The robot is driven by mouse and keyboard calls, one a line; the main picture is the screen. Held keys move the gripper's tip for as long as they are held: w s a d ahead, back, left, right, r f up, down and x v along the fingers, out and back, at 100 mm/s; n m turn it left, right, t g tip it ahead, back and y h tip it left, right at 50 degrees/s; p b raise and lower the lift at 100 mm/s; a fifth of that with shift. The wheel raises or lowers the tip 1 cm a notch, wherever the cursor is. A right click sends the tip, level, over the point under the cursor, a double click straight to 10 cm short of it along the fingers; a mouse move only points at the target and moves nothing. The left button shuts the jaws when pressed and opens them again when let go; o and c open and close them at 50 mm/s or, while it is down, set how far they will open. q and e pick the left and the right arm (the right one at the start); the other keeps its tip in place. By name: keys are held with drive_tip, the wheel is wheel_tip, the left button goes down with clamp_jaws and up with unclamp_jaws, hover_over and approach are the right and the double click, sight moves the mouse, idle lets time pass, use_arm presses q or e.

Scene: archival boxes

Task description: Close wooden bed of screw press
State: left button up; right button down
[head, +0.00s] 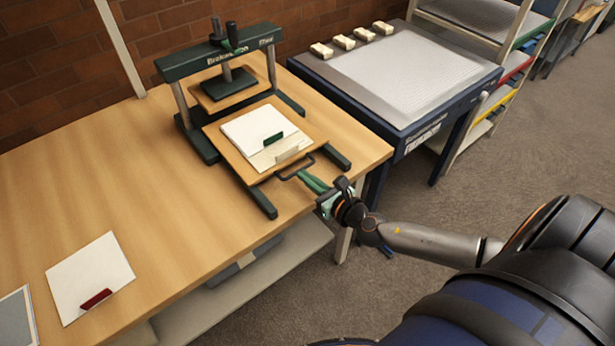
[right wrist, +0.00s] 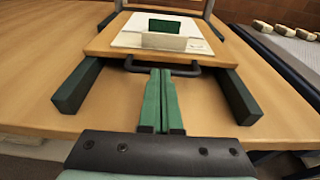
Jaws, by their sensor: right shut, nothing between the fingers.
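The screw press (head: 215,58) stands at the back of the wooden table, with a dark green frame and a black screw handle on top. Its wooden bed (head: 228,140) is slid out toward the front, carrying a white stack (head: 248,126) with a green tab and a pale block. A dark bar handle (head: 297,168) is on the bed's front edge; it also shows in the right wrist view (right wrist: 205,72). My right gripper (head: 304,176) is shut and empty, its green fingertips at the handle's front; I cannot tell whether they touch. My left gripper is not in view.
Dark green base rails (right wrist: 82,84) flank the bed. A white sheet with a red tab (head: 88,275) lies at the table's front left. A blue-framed table (head: 405,75) with several pale blocks stands to the right. The table's left middle is clear.

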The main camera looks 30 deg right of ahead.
sight(278, 149)
drive_tip(key=x, duration=0.4)
drive_tip(key=r+x, duration=0.1)
drive_tip(key=x, duration=0.3)
drive_tip(key=r+x, duration=0.1)
drive_tip(key=x, duration=0.3)
drive_tip(key=shift+w, duration=0.15)
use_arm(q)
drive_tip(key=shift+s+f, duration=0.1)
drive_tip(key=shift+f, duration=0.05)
use_arm(e)
drive_tip(key=shift+w+r, duration=0.2)
drive_tip(key=shift+r, duration=0.15)
drive_tip(key=shift+r, duration=0.1)
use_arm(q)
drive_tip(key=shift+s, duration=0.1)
